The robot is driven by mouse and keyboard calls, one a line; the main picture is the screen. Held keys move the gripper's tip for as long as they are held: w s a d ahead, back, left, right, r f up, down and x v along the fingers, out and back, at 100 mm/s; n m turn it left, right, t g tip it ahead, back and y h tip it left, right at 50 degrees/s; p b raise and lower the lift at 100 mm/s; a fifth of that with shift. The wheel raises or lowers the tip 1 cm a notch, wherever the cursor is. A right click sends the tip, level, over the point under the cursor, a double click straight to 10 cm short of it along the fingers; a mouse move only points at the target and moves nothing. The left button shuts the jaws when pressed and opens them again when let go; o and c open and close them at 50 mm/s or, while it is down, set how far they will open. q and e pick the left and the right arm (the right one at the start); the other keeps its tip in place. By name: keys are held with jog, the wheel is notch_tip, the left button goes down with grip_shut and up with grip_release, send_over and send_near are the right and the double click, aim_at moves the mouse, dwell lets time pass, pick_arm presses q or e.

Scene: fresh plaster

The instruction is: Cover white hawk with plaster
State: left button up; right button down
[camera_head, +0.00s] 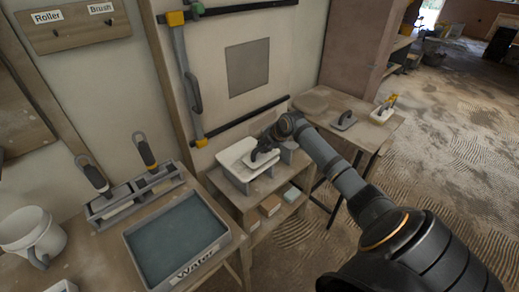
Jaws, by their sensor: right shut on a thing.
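A white board, which looks like the white hawk (232,158), lies flat in a grey stand on a small wooden shelf unit below the wall. My right gripper (264,153) is over the right part of this board, at the end of the arm reaching in from the right. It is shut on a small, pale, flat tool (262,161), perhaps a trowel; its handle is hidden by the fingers. I cannot tell whether the tool touches the board. No plaster is clearly visible on the board. My left gripper is not in view.
A water tray (231,243) and a rack with two tools (135,190) stand at left, by a white bucket (30,232). A table at right (366,132) holds a round pale board (310,103), a grey float (344,121) and a white-based, yellow-topped tool (383,112).

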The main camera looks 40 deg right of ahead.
jog(key=shift+d+f, duration=0.1)
jog(key=shift+d, duration=0.3)
jog(key=shift+s+a+r+p, duration=0.1)
jog(key=shift+a+p, duration=0.4)
jog(key=shift+a, duration=0.1)
jog(key=shift+s+a+r+p, duration=0.1)
jog(key=shift+a+p, duration=0.4)
jog(key=shift+a, duration=0.4)
jog(key=shift+w+a+f, duration=0.1)
